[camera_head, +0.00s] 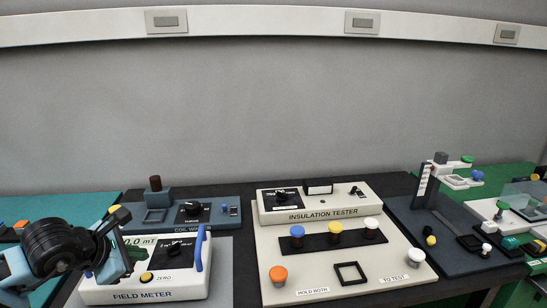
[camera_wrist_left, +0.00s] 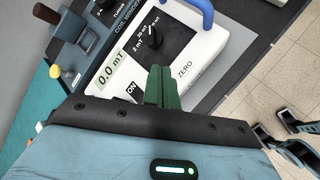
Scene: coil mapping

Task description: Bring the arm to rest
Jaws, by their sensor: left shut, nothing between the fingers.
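My left gripper (camera_head: 118,262) is at the lower left of the head view, in front of the left part of the field meter (camera_head: 180,288). In the left wrist view its green fingers (camera_wrist_left: 163,87) are together with nothing between them, over the front of the field meter (camera_wrist_left: 195,60). I cannot tell whether they touch it. The meter is a white box with a black dial, a yellow ZERO button (camera_head: 146,277) and a blue handle-like piece (camera_head: 199,250). Its display reads 0.0 mT in the wrist view.
The coil winder (camera_head: 220,224) stands behind the meter. The insulation tester (camera_head: 322,213) with coloured knobs is to its right. A dark stand (camera_head: 427,188) and a green mat (camera_head: 510,174) are farther right. A teal mat (camera_head: 60,207) lies at left. The space above the bench is clear.

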